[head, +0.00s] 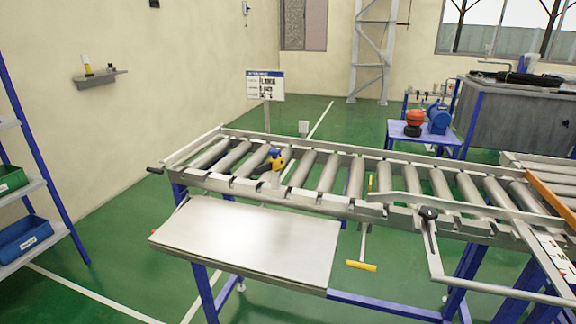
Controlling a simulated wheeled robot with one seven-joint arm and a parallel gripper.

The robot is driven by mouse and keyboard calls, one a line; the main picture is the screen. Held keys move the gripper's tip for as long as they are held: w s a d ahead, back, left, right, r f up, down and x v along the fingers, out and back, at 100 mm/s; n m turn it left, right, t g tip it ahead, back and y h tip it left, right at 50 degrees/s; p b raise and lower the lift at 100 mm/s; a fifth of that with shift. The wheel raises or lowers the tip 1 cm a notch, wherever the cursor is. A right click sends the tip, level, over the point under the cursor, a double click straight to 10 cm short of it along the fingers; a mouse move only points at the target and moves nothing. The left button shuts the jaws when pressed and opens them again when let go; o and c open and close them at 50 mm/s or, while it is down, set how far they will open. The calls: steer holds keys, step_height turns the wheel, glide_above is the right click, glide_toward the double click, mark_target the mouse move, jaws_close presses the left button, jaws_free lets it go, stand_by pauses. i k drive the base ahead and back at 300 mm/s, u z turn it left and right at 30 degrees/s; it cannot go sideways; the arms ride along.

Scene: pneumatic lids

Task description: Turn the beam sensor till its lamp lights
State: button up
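I cannot tell for sure which thing is the beam sensor. A small yellow and blue device (276,158) sits at the near rail of the roller conveyor (330,172), left of its middle. A small pale grey box (303,128) stands at the far rail, a little to the right of it. No lit lamp can be made out on either one; both are small in the head view. My gripper is not in view.
A bare grey tabletop (245,240) stands before the conveyor. A black-knobbed lever (428,213) and a yellow-handled bar (362,265) are to its right. Blue and green bins (22,238) stand on a left shelf. A sign (265,84) stands behind. Green floor is open at left.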

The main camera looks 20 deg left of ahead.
mark_target(272, 164)
steer(key=k, duration=1.25)
steer(key=u, duration=1.2)
steer(key=i, duration=0.85)
